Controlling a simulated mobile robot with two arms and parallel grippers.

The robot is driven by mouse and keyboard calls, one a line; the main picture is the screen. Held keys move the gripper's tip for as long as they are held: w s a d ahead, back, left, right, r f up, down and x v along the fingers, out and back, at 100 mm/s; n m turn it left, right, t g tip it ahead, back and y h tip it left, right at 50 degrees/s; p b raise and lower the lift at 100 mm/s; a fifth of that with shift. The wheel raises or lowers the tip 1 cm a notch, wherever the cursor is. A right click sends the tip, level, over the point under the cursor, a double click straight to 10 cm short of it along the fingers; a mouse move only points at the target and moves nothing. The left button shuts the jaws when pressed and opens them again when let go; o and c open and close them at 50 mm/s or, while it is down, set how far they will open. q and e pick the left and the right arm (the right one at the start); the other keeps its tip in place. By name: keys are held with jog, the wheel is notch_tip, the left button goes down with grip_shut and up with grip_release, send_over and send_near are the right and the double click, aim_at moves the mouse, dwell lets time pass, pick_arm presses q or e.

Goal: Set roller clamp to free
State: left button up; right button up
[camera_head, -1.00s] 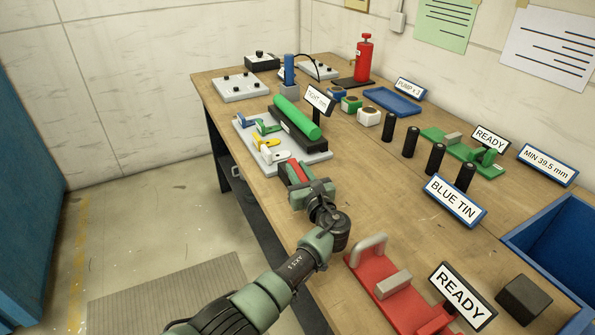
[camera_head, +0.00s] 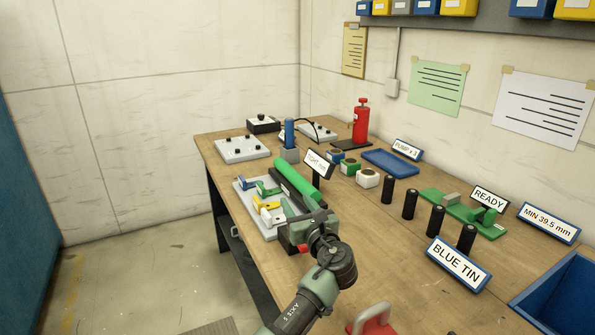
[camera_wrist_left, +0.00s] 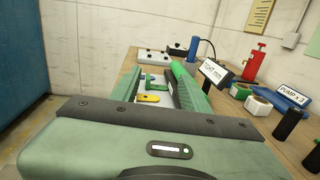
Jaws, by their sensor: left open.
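The roller clamp fixture has a green roller (camera_head: 296,180) on a black base, beside a light grey plate (camera_head: 243,190). Blue (camera_head: 249,182), green (camera_head: 267,189), yellow (camera_head: 265,202) and white (camera_head: 272,215) levers stand on the plate. In the left wrist view the green roller (camera_wrist_left: 182,75), green lever (camera_wrist_left: 157,86) and yellow lever (camera_wrist_left: 149,98) show between or near my fingers. My left gripper (camera_head: 300,212) is open and empty at the fixture's near end, partly hiding it. It also shows in the left wrist view (camera_wrist_left: 160,84). My right gripper is not in view.
A small sign (camera_head: 319,162) stands right behind the roller. Black cylinders (camera_head: 409,204), coloured pots (camera_head: 367,178) and a BLUE TIN sign (camera_head: 458,263) stand to the right. A red fixture (camera_head: 373,322) is at the near edge. Bare wood lies right of my gripper.

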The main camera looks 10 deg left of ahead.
pick_arm(q)
notch_tip(320, 180, up, 10)
dwell(0.3)
